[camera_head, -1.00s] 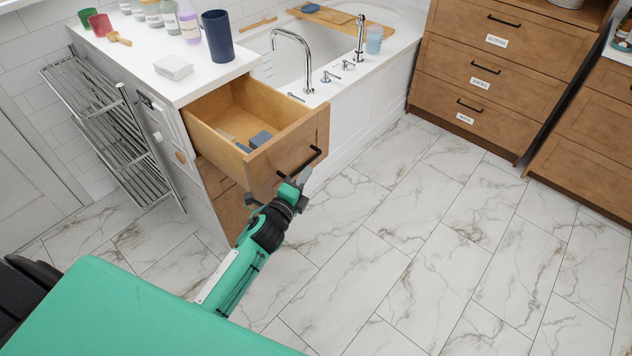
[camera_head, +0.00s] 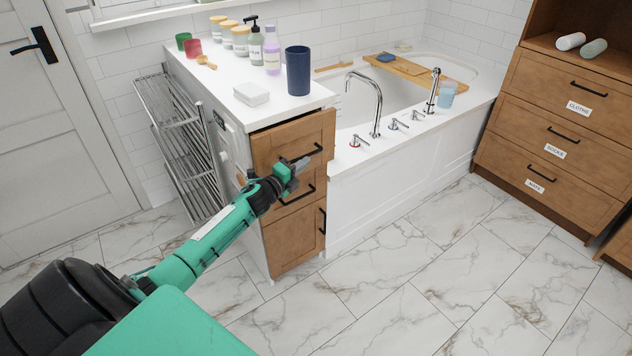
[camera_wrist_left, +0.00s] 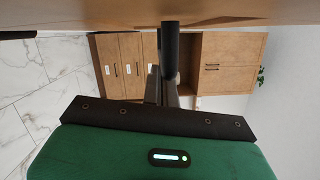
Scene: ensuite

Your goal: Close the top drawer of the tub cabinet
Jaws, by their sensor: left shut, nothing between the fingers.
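The tub cabinet (camera_head: 290,226) stands at the near end of the bathtub, with a white top and wooden fronts. The black bar handle of the top drawer (camera_head: 303,153) is partly hidden by my gripper. My left gripper (camera_head: 297,166) is at the top drawer's front, by the handle, fingers shut with nothing between them. In the left wrist view, the gripper (camera_wrist_left: 160,86) is close to a wooden front (camera_wrist_left: 110,14), beside a dark bar. My right gripper is not in view.
A metal towel rack (camera_head: 180,140) stands left of the cabinet. Bottles, jars and a dark blue cup (camera_head: 298,71) stand on the cabinet top. The bathtub (camera_head: 400,165) runs behind to the right. Wooden drawers with labels (camera_head: 550,130) stand at the right. The marble floor is clear.

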